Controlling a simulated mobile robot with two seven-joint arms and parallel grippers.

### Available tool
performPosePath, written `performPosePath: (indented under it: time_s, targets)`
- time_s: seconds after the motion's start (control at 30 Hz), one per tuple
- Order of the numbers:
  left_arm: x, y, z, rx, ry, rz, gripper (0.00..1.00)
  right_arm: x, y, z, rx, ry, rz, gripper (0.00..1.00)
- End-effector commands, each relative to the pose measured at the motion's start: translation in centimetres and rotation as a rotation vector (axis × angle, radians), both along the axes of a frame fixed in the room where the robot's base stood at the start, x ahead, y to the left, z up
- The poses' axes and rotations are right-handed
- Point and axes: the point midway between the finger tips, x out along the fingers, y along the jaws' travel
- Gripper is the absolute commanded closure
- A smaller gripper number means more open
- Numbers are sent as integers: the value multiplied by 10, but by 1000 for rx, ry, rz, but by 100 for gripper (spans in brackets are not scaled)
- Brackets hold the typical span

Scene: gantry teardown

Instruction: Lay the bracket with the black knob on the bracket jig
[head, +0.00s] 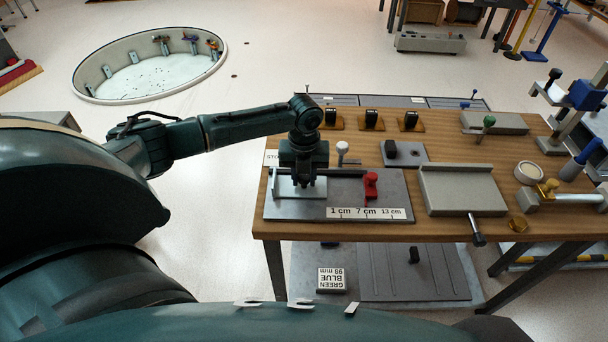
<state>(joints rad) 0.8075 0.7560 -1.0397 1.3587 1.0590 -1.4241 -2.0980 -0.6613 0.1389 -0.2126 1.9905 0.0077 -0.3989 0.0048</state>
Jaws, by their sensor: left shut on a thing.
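My left gripper (304,183) points straight down over the left part of a dark grey plate (390,193), which seems to be the bracket jig. This plate has a raised back edge, a red stop (371,185) and a scale strip marked 1, 7 and 13 cm. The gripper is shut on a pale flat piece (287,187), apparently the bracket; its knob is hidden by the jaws. I cannot tell whether the piece touches the jig or hangs just above it. My right gripper is not in view.
A small grey plate with a black block (404,153) and a white knob (342,148) stand behind the jig. A light grey fixture (461,190) is to its right, near a tape roll (528,172) and brass parts. Three black pieces on orange bases (371,120) line the back edge.

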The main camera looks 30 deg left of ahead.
Motion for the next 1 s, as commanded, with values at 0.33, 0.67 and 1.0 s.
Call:
performPosePath:
  time_s: [0.33, 0.67, 1.0]
  targets:
    - [0, 0, -1, 0, -1, 0, 51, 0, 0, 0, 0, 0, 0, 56]
    - [0, 0, -2, 1, 1, 0, 46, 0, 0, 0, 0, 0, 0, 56]
    - [1, 0, 55, 0, -6, -2, 46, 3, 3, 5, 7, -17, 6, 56]
